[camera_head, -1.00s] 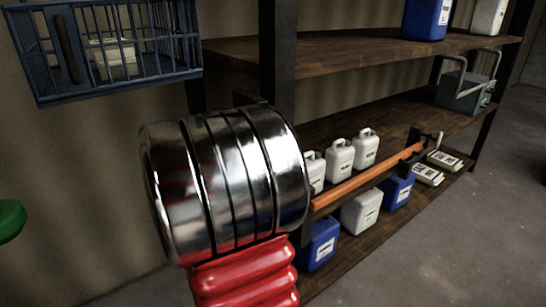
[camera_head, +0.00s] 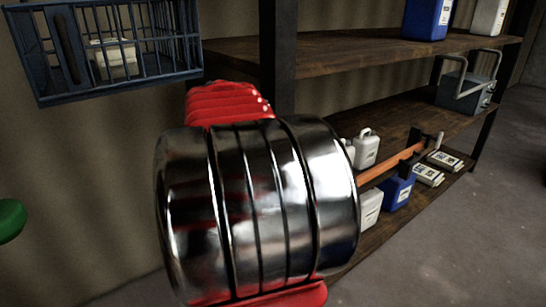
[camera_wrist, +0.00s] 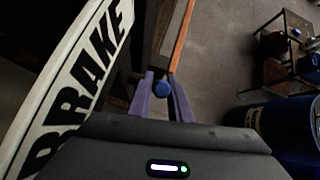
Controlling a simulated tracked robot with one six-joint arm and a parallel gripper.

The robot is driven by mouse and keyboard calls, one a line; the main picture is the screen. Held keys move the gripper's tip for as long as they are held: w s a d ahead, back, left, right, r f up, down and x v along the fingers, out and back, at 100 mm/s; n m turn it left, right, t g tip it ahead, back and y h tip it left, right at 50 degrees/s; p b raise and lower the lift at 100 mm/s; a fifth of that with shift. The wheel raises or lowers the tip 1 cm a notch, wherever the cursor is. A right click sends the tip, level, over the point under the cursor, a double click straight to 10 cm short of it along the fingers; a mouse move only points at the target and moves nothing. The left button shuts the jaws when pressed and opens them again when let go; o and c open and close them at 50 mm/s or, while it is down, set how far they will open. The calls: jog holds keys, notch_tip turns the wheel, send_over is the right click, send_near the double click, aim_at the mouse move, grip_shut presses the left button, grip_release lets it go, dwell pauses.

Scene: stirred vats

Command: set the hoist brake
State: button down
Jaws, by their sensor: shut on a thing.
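In the wrist view my gripper (camera_wrist: 161,77) has its two purple fingers on either side of a round blue knob (camera_wrist: 161,89), and it is shut on this knob. A long white sign lettered BRAKE (camera_wrist: 75,85) runs along the left of that view. What the knob is mounted on is mostly hidden in dark shadow. In the head view my own arm fills the middle and hides my gripper, the knob and the sign.
An orange bar (camera_head: 392,162) runs along the shelving, and an orange bar also shows beyond my fingers in the wrist view (camera_wrist: 181,38). Shelves hold white and blue jugs (camera_head: 397,192). A blue cage (camera_head: 120,60) hangs upper left. A blue barrel (camera_wrist: 290,128) stands right in the wrist view.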

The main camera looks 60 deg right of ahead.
jog(key=y, duration=0.1)
jog(key=t+y, duration=0.1)
jog(key=y, duration=0.1)
jog(key=shift+w+d+f+t, duration=0.1)
jog(key=shift+w+f+t, duration=0.05)
jog(key=shift+t, duration=0.15)
jog(key=shift+y, duration=0.3)
jog(key=shift+f, duration=0.1)
jog(key=c, duration=1.9)
grip_release()
jog(key=shift+w, duration=0.1)
jog(key=shift+r, duration=0.35)
jog(key=v, duration=1.3)
jog(key=shift+r, duration=0.1)
